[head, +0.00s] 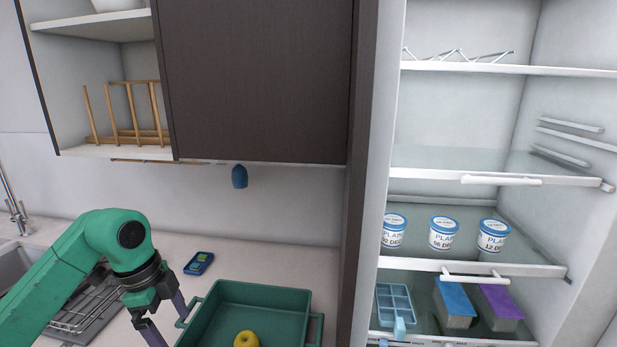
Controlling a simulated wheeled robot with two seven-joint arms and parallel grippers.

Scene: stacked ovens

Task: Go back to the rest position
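My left arm is green and comes in from the left, bent at the elbow above the counter. My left gripper (167,325) points down at the left edge of a green tray (262,292). Its two fingers are spread apart with nothing seen between them. The lower finger runs to the bottom of the picture. Whether the fingers touch the tray I cannot tell. A yellow ring-shaped item (246,340) lies in the tray, partly cut off. My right gripper is not in view.
A sink and wire rack (80,308) lie left, with a dark blue device (199,263) on the counter (275,245). A dark cabinet door (255,80) hangs above. An open fridge at right holds tubs (443,234), a light-blue divided tray (394,302) and lidded boxes (455,305).

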